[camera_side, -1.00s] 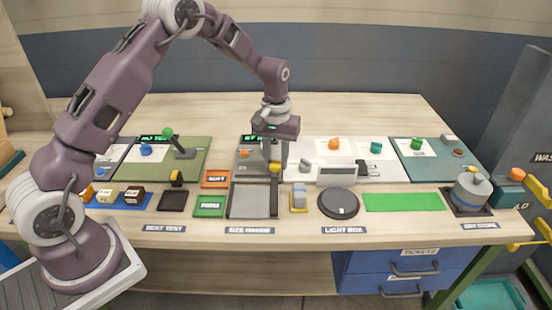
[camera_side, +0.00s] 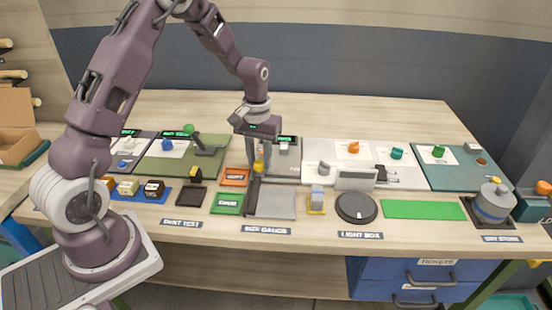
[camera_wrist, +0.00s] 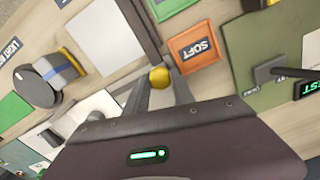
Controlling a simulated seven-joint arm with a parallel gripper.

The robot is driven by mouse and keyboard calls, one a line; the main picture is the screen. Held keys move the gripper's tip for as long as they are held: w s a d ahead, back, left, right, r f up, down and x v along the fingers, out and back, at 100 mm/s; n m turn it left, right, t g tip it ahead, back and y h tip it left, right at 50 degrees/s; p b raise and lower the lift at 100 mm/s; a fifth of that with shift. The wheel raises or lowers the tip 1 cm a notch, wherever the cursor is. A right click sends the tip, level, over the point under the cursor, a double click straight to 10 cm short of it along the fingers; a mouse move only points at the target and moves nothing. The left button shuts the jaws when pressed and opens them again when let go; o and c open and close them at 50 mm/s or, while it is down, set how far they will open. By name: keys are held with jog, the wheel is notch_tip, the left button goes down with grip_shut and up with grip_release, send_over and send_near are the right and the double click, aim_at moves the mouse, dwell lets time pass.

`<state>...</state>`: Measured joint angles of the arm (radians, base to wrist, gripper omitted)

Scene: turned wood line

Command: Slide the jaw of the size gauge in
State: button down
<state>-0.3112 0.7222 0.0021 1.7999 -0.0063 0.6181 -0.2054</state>
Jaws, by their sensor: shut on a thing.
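The size gauge has a pale grey plate (camera_side: 276,203) and a dark bar-shaped jaw (camera_side: 253,193) along the plate's left edge. A yellow knob (camera_side: 258,167) is at the jaw's far end. My gripper (camera_side: 259,164) points down and is shut on this knob. In the wrist view the yellow knob (camera_wrist: 160,77) sits between my fingertips, and the dark jaw (camera_wrist: 139,28) runs away from it beside the plate (camera_wrist: 102,36). The fingers partly hide the knob in the side view.
Orange (camera_side: 235,177) and green (camera_side: 227,203) labelled trays stand close left of the jaw. A grey-blue block in a yellow holder (camera_side: 317,200) and a round dark disc (camera_side: 356,207) stand to the right.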

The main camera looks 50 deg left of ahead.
jog(key=shift+s+a, duration=0.2)
jog(key=shift+a, duration=0.05)
jog(key=c, duration=1.1)
grip_release()
jog(key=shift+o, duration=0.2)
notch_tip(320, 180, up, 7)
jog(key=shift+r, duration=0.1)
